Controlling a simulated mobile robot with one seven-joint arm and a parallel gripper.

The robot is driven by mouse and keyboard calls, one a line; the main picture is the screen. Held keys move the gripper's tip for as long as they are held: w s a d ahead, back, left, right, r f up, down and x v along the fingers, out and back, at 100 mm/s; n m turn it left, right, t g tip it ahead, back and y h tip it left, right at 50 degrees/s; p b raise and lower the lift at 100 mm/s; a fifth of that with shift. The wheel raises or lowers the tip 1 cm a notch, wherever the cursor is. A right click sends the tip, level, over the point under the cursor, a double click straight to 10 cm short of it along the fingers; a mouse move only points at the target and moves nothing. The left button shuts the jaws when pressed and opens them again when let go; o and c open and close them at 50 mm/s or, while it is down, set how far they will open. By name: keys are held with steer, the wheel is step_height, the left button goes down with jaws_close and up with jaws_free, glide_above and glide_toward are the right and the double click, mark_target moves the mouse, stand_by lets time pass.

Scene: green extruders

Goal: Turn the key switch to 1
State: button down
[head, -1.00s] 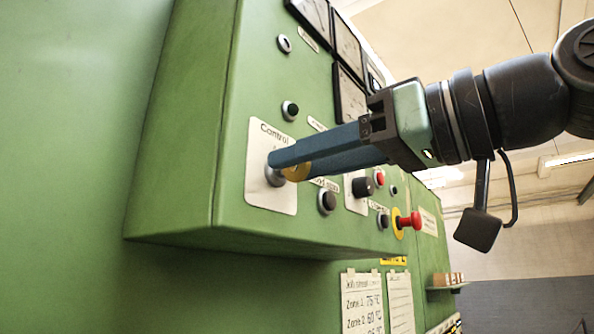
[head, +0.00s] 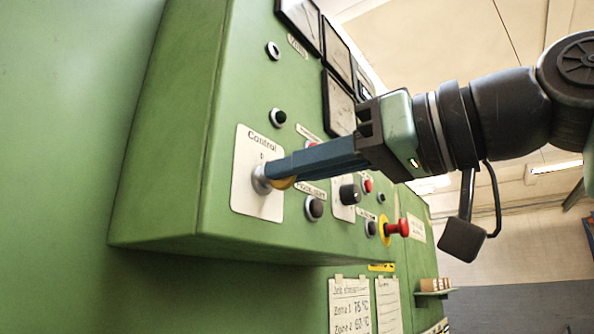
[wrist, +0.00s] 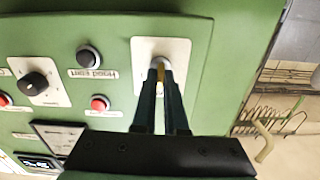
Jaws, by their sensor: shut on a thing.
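The key switch is a silver round lock (head: 262,178) on a white plate labelled "Control" (head: 257,208), on the green cabinet front. A brass-coloured key (head: 284,182) sits in it, mostly hidden by the fingers. My gripper (head: 283,174) has its blue fingers shut on the key, with the tips close to the lock. In the wrist view the key shows as a yellow strip (wrist: 161,74) between the two fingers, below the lock (wrist: 160,62). A "0" mark shows above the lock in the head view; the "1" mark cannot be made out.
A black button (head: 315,208), a black knob (head: 349,194) and a red emergency button (head: 399,228) stick out to the right of the plate. Dark gauges (head: 340,104) are above. Paper notes (head: 350,305) hang below. Open room lies to the right.

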steer(key=m+p, duration=0.2)
steer(key=m, duration=0.9)
steer(key=shift+w, duration=0.1)
steer(key=shift+m, duration=0.3)
stand_by(0.4)
steer(key=c, duration=1)
jaws_free()
steer(key=shift+o, duration=0.2)
steer(key=shift+d, duration=0.1)
steer(key=p+v, duration=0.1)
steer(key=v, duration=1.1)
steer(key=shift+s+d, duration=0.2)
steer(key=shift+d, duration=0.15)
